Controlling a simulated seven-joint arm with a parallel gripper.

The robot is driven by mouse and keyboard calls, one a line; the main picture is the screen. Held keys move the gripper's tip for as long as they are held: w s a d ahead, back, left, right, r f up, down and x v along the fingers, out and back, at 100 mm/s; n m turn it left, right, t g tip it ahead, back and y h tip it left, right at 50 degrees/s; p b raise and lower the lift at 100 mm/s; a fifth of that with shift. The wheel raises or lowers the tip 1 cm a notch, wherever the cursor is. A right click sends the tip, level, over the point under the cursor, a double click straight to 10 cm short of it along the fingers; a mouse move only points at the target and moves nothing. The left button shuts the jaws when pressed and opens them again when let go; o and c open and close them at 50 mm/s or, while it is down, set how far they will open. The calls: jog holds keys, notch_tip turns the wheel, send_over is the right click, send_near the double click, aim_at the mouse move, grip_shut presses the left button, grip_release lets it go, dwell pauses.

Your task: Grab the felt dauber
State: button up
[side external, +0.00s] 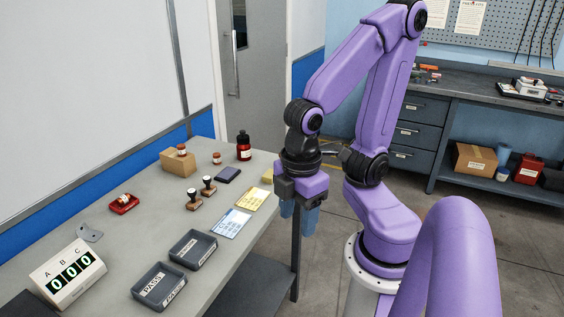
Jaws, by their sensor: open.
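My gripper (297,214) points down with its blue fingers apart and nothing seen between them. In the picture it is at the table's right edge, right of the small items. I cannot tell for certain which item is the felt dauber. Small red-and-white pieces that could be it are one on a cardboard block (181,150), one standing on the table (216,158), and one in a red holder (125,202). A dark bottle with a red label (243,147) stands behind them. My gripper is apart from all of these.
Two wooden-handled stamps (208,186), a dark pad (228,174) and yellow and blue cards (242,210) lie mid-table. Two grey trays (193,250) and a counter display (68,274) are in front. A yellow block (267,175) sits near my gripper. A metal bracket (90,233) lies left.

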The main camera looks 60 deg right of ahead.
jog(key=w+d+h, duration=0.2)
jog(key=w+h, duration=0.2)
jog(key=w, duration=0.8)
jog(key=w+d+f+h, duration=0.25)
jog(key=w+d, duration=0.35)
jog(key=w, duration=0.3)
jog(key=n+g+h, duration=0.1)
jog(key=g+h, duration=0.4)
jog(key=h, duration=0.1)
send_near(281, 154)
jog(key=x, duration=0.3)
jog(key=shift+r, duration=0.1)
jog(key=shift+x, duration=2.7)
jog(key=shift+w, duration=0.1)
grip_shut()
